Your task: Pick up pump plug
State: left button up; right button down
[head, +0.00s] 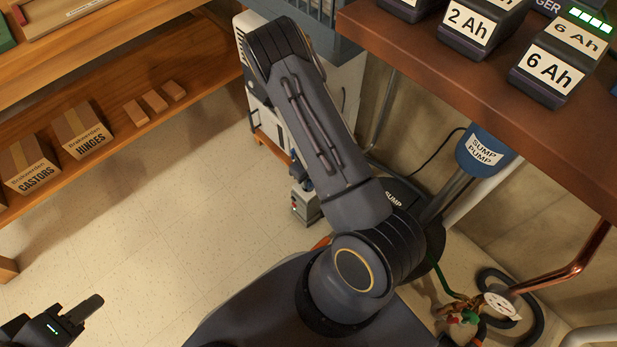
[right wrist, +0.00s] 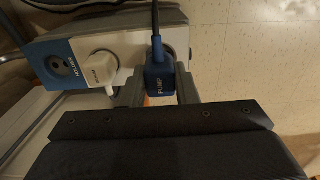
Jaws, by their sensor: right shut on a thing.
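The blue pump plug (right wrist: 159,80), lettered PUMP, sits between the two fingers of my right gripper (right wrist: 160,92) in the right wrist view. The gripper is shut on it. Its dark cord (right wrist: 156,20) runs up from it. The plug is at the end of a pale socket strip (right wrist: 128,62); I cannot tell whether its pins are in a socket.
Beside the pump plug is a white plug (right wrist: 101,70) in the strip, then an empty blue-framed socket (right wrist: 62,67). The sump pump (head: 484,148) stands under the battery bench (head: 430,60). Shelves (head: 110,130) hold boxes at left. The floor (head: 170,220) between is clear.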

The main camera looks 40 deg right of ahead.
jog(key=a+r+p, duration=0.9)
jog(key=a+r, duration=0.1)
jog(key=a, duration=0.4)
jog(key=shift+p, duration=0.3)
jog(key=shift+s, duration=0.1)
